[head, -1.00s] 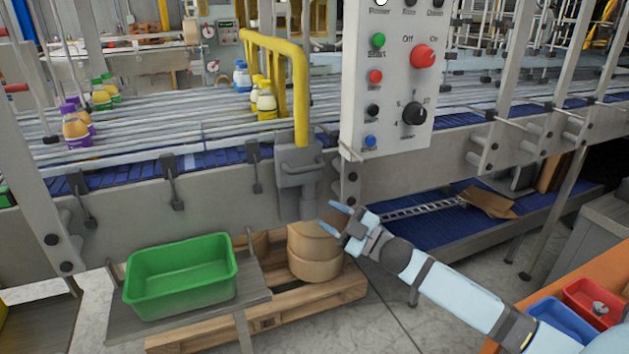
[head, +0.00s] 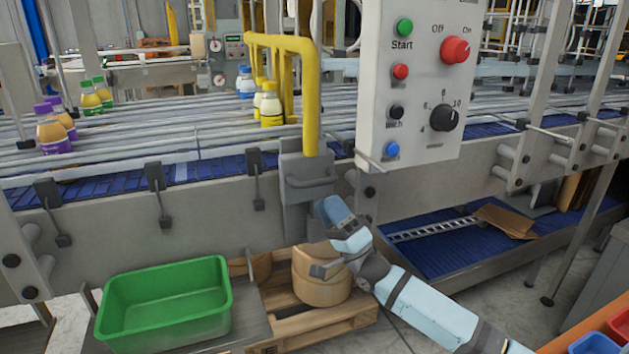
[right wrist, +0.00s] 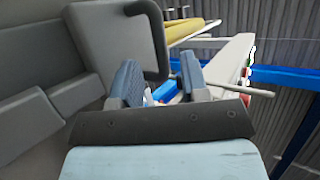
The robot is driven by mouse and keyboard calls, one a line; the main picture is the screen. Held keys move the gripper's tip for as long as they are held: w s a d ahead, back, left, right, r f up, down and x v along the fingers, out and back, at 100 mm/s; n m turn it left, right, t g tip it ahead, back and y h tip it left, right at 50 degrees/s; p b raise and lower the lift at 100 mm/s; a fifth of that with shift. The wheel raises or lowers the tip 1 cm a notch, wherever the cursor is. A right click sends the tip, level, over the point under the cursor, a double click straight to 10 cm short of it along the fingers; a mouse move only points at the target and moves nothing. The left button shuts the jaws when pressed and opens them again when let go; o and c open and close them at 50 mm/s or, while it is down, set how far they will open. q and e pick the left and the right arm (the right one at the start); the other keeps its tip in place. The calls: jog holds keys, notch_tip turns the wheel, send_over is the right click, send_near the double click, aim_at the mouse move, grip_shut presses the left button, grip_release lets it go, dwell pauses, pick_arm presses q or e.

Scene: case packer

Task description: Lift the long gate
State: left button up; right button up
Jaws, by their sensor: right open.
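The long gate is a yellow bent pipe (head: 311,95) that reaches over the conveyor. Its lower end meets a grey bracket (head: 294,215) with a bar handle (head: 311,183) on the conveyor's near side. My right gripper (head: 333,215) is just below and right of the handle, in front of the conveyor side. In the right wrist view my right gripper (right wrist: 161,75) is open with nothing between the fingers. The dark handle (right wrist: 158,45) shows there just beyond the fingertips, and the yellow pipe (right wrist: 190,34) behind it. My left gripper is not in view.
A control panel (head: 418,70) with knobs and buttons hangs right of the gate, close to my arm. A green bin (head: 165,300) stands at lower left. Round tan containers (head: 322,283) sit on a pallet below. Several bottles stand on the conveyor.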

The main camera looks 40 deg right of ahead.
aim_at(315, 180)
jog(key=x, duration=0.6)
jog(key=shift+p, duration=0.35)
grip_shut()
